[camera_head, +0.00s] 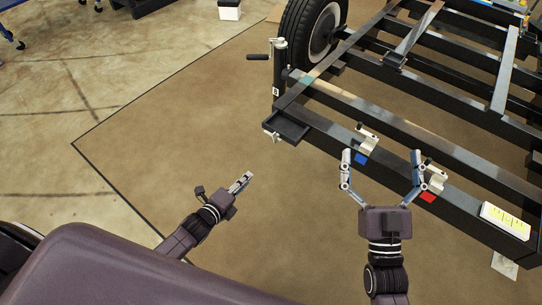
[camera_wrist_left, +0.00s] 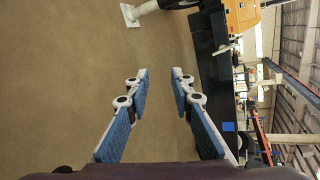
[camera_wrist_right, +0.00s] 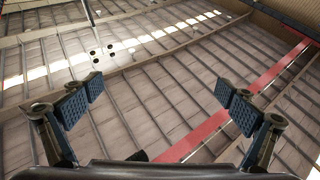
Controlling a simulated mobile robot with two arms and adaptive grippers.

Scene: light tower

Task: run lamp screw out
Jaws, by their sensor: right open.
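The dark metal frame (camera_head: 420,152) of the light tower runs across the right of the head view. Near its front beam are a light-coloured fitting above a blue patch (camera_head: 361,159) and another fitting (camera_head: 437,178) above a red patch (camera_head: 428,197). I cannot tell which part is the lamp screw. My right gripper (camera_head: 381,156) is open and empty, in front of this beam; its wrist view shows its spread fingers (camera_wrist_right: 160,90) against the roof. My left gripper (camera_head: 245,180) is left of the frame, over bare floor. Its wrist view shows its fingers (camera_wrist_left: 160,78) apart with nothing between.
A black tyre (camera_head: 298,35) and a post with a crank handle (camera_head: 279,68) stand at the frame's far-left corner. A dark tray (camera_head: 290,125) juts from that corner. A white-yellow label (camera_head: 506,220) lies on the right end. The floor (camera_head: 180,120) on the left is clear.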

